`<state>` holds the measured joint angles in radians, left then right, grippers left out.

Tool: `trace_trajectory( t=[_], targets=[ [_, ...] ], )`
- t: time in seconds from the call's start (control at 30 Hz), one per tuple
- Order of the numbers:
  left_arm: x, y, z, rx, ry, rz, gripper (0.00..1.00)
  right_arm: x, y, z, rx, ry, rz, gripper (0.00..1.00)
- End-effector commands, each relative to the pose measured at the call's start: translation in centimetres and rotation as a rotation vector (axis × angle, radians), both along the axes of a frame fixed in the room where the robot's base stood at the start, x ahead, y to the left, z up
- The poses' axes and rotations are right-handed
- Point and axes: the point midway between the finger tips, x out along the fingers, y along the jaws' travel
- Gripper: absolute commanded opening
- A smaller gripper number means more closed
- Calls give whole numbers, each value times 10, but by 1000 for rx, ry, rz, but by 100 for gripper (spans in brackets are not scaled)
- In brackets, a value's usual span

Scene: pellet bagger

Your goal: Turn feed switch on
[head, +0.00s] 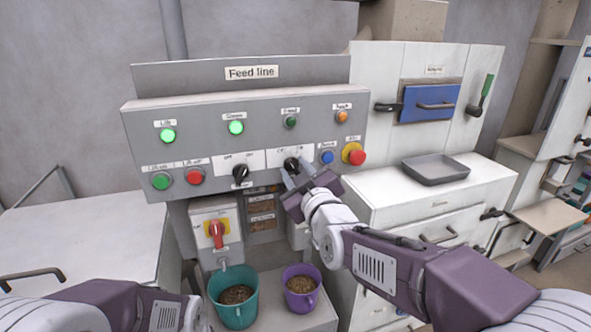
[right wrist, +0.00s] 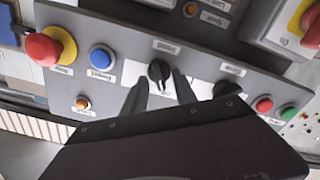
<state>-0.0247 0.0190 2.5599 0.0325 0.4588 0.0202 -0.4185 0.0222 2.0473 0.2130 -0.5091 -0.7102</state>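The feed switch (head: 291,163) is a black rotary knob on the grey feed line panel (head: 210,120), right of a second black knob (head: 240,174). My right gripper (head: 286,182) is at the feed switch. In the right wrist view the feed switch (right wrist: 158,72) shows between the tips of its two dark, parted fingers (right wrist: 157,82), with gaps on both sides; contact is not visible. The feed lamp (head: 291,121) above is dark green, dimmer than the two bright green lamps to its left. My left forearm shows at the lower left; its gripper is out of frame.
A blue button (head: 327,157) and a red stop button on yellow (head: 354,154) sit right of the switch. Below are a red-handled isolator (head: 216,232), a teal bucket (head: 234,300) and a purple bucket (head: 302,290). A grey tray (head: 435,170) lies on the right cabinet.

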Motion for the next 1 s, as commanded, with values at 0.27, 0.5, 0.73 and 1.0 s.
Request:
trace_trajectory(
  t=[0.27,0.5,0.73,1.0],
  targets=[
    [0,0,0,0,0,0,0,5,1,0,0,1,0,34],
    [0,0,0,0,0,0,0,5,1,0,0,1,0,0],
    [0,0,-2,0,0,0,0,5,1,-1,15,6,-1,0],
    [0,0,-14,0,0,0,0,5,0,-3,138,45,-1,0]
  ],
)
